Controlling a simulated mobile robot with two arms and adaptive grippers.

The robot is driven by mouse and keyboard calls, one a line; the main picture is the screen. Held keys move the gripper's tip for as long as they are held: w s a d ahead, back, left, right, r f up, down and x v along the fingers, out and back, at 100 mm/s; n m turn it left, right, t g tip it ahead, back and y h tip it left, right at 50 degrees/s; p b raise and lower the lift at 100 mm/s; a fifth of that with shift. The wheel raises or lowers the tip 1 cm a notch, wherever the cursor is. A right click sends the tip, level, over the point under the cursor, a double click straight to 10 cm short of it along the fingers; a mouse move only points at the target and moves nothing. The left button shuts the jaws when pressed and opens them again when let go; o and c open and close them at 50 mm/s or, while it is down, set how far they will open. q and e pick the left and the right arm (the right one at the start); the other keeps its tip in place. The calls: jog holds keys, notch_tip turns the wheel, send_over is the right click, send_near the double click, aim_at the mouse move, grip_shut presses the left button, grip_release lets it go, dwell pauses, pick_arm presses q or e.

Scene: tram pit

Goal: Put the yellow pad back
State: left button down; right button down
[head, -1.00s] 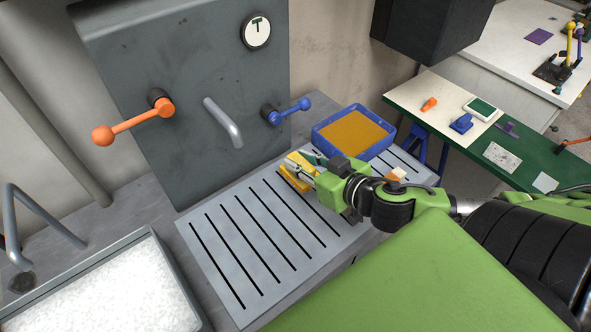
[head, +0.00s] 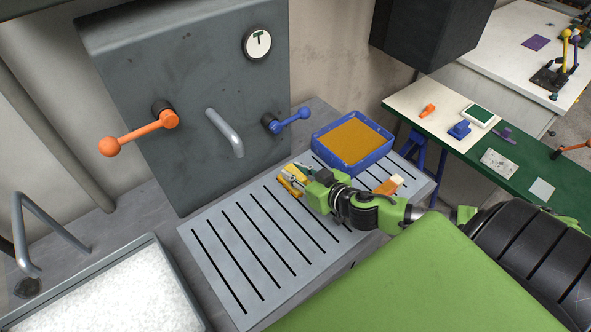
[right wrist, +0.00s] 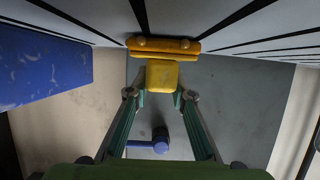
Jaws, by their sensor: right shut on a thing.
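The yellow pad (head: 289,187) is at the far part of the slotted grey plate (head: 262,238), in front of the grey cabinet. In the right wrist view its block-shaped grip (right wrist: 162,76) shows between the fingers, with a wider yellow part beyond it close to the slotted surface. I cannot tell whether it touches the plate. My right gripper (right wrist: 162,92) is shut on the grip; it also shows in the head view (head: 304,181), partly covering the pad. My left gripper is not in view.
A blue tray (head: 320,148) with an orange-brown filling stands behind the gripper. An orange-and-white item (head: 388,187) lies right of my wrist. Orange (head: 140,133) and blue (head: 290,121) levers and a grey handle (head: 225,132) stick out from the cabinet. The plate's left part is clear.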

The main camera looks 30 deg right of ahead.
aim_at(297, 177)
jog(key=c, duration=2.2)
grip_release()
jog(key=shift+f, duration=0.2)
jog(key=o, duration=0.4)
jog(key=shift+r, duration=0.1)
jog(key=shift+b, duration=0.3)
jog(key=shift+s+f, duration=0.1)
jog(key=shift+f, duration=0.1)
jog(key=v, duration=0.1)
jog(key=b+v, duration=0.1)
jog(key=v, duration=0.3)
jog(key=shift+a+r+b, duration=0.15)
jog(key=shift+a+b, duration=0.2)
jog(key=shift+b, duration=0.05)
jog(key=v, duration=0.7)
jog(key=shift+r, duration=0.1)
jog(key=shift+v, duration=0.8)
